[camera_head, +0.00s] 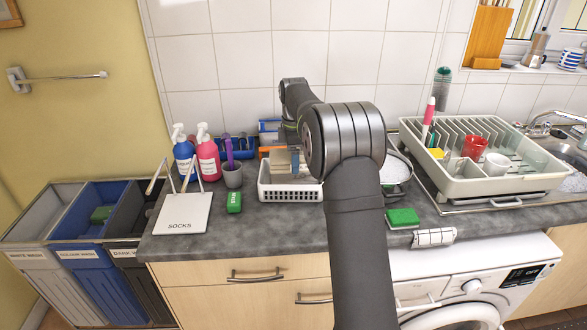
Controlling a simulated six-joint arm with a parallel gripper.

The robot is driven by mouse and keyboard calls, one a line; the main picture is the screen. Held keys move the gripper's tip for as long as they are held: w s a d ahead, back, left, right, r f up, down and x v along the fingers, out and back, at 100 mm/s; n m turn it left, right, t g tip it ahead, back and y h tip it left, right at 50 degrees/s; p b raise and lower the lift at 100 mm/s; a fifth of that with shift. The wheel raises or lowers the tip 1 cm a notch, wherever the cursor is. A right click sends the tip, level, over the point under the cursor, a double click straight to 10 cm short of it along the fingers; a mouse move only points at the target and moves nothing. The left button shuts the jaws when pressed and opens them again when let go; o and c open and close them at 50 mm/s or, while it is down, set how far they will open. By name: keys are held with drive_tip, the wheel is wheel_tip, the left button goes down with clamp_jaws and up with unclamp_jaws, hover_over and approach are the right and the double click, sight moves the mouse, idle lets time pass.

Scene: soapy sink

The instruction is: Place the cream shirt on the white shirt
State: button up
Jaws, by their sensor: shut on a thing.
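My gripper (296,160) points down over a white slotted basket (290,193) on the counter, partly behind my own arm. It is shut on a cream, block-like folded item (281,160), which looks like the cream shirt. The cream item is at or just above the basket's rim; I cannot tell whether it touches anything below. I cannot make out the white shirt for certain; it may be hidden inside the basket or behind my arm.
Blue (183,152) and pink (208,157) pump bottles and a grey cup (232,176) stand left of the basket. A dish rack (470,165) is right; labelled wash bins (75,253) stand left.

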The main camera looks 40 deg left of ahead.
drive_tip(key=shift+a+f, duration=0.1)
drive_tip(key=shift+f, duration=1.95)
drive_tip(key=shift+f, duration=0.15)
drive_tip(key=o, duration=0.9)
wheel_tip(320, 180, up, 12)
drive_tip(key=shift+r, duration=0.2)
drive_tip(key=shift+f, duration=0.15)
hover_over(293, 177)
drive_tip(key=shift+f, duration=4)
